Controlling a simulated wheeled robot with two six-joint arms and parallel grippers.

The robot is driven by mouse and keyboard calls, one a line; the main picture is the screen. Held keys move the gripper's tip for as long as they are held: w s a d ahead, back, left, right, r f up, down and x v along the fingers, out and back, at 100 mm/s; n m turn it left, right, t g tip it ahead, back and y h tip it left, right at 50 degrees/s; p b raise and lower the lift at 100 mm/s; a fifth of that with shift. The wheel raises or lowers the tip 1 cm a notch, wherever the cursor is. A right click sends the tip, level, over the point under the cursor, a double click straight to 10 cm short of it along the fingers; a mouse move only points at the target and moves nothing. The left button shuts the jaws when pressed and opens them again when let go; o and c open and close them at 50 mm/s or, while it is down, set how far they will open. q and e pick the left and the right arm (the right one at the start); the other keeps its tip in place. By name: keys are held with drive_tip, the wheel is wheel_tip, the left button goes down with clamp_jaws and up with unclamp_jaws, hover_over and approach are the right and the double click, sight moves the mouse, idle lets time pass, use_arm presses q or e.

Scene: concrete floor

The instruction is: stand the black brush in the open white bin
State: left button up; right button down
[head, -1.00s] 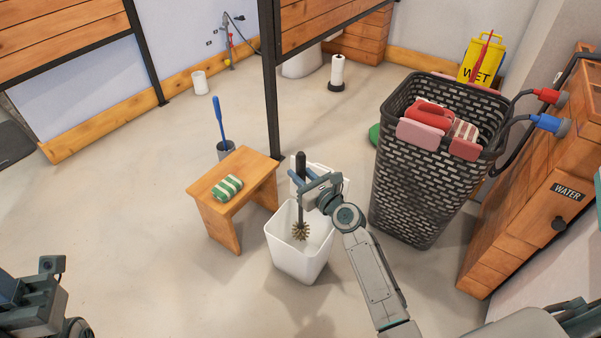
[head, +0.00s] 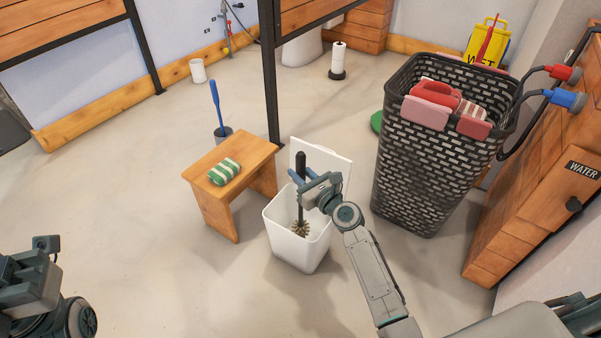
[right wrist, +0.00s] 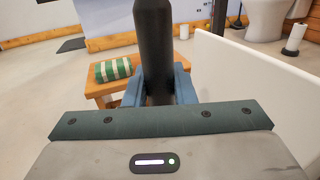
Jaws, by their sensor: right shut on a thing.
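The black brush (head: 301,180) is upright in my right gripper (head: 301,186), which is shut on its dark handle. Its round bristle head (head: 300,228) is at the bottom, within the mouth of the open white bin (head: 288,246); I cannot tell whether it touches the bin. The bin's lid (head: 338,166) stands raised behind. In the right wrist view, the handle (right wrist: 154,45) rises between blue fingers, with the white lid (right wrist: 245,75) to the right. My left gripper (head: 30,262) is at the lower left, far from the bin; its finger opening is unclear.
A wooden stool (head: 210,157) with a green-striped bundle (head: 223,171) stands just left of the bin. A tall dark basket (head: 430,165) stands to the right. A black post (head: 270,80) rises behind. The floor at front left is clear.

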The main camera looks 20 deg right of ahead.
drive_tip(key=shift+f, duration=0.15)
drive_tip(key=c, duration=1.1)
unclamp_jaws()
drive_tip(key=p+v, duration=0.1)
drive_tip(key=v, duration=0.9)
drive_tip(key=shift+s+d+p, duration=0.15)
drive_tip(key=shift+s+p, duration=0.15)
drive_tip(key=shift+s, duration=0.1)
